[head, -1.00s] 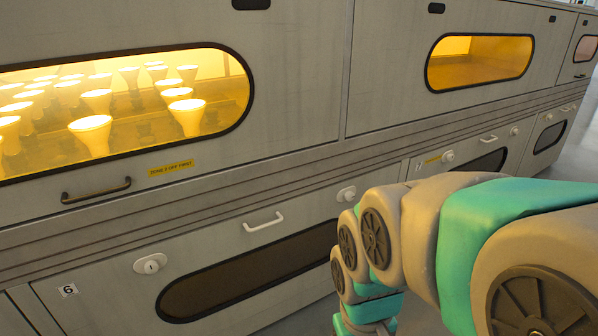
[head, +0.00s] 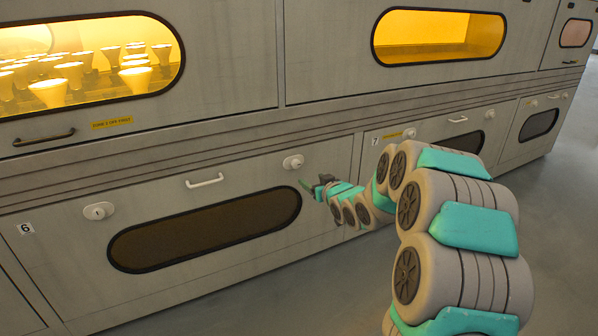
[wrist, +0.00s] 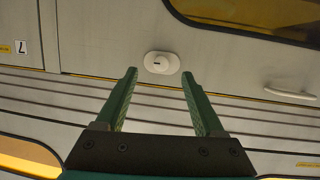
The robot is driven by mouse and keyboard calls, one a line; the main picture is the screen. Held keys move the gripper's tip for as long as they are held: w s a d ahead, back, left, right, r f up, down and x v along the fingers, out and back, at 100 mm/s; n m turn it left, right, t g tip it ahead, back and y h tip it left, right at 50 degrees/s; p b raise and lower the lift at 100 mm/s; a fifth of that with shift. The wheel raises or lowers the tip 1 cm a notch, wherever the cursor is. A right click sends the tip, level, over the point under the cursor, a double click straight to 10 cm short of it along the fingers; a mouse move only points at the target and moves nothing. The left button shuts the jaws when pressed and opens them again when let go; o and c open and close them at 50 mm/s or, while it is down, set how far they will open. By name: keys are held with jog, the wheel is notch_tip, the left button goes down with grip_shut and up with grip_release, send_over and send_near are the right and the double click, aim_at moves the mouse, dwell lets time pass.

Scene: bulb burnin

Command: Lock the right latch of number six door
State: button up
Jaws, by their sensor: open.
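The number six door (head: 75,255) is the lower panel with the "6" label (head: 26,229). Its right latch (head: 293,162) is a white oval plate with a round knob, near the door's upper right. In the wrist view the right latch (wrist: 161,64) sits beyond and between my fingertips, its short dark slot lying about level in that picture. My gripper (head: 310,184) is open and empty, just below and right of the latch in the head view. I see no contact with it. The left latch (head: 98,211) is at the door's upper left.
A white bar handle (head: 205,181) sticks out between the two latches, above a dark oval window (head: 205,230). The number seven door (head: 385,165) adjoins on the right. The floor (head: 320,290) in front is clear.

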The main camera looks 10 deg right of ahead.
aim_at(297, 164)
jog(key=shift+w+a+f+n+t+y+b, duration=0.15)
jog(key=shift+w+a+t+y, duration=0.25)
jog(key=shift+w, duration=1.4)
jog(key=shift+w+a+f+n+t+y+b, duration=0.15)
jog(key=shift+w+a+t+y, duration=0.3)
jog(key=shift+w, duration=1.3)
jog(key=shift+w+a+f+t+y+b, duration=0.2)
jog(key=shift+w+a+t, duration=0.3)
jog(key=shift+w, duration=1.3)
jog(key=shift+r, duration=0.1)
grip_shut()
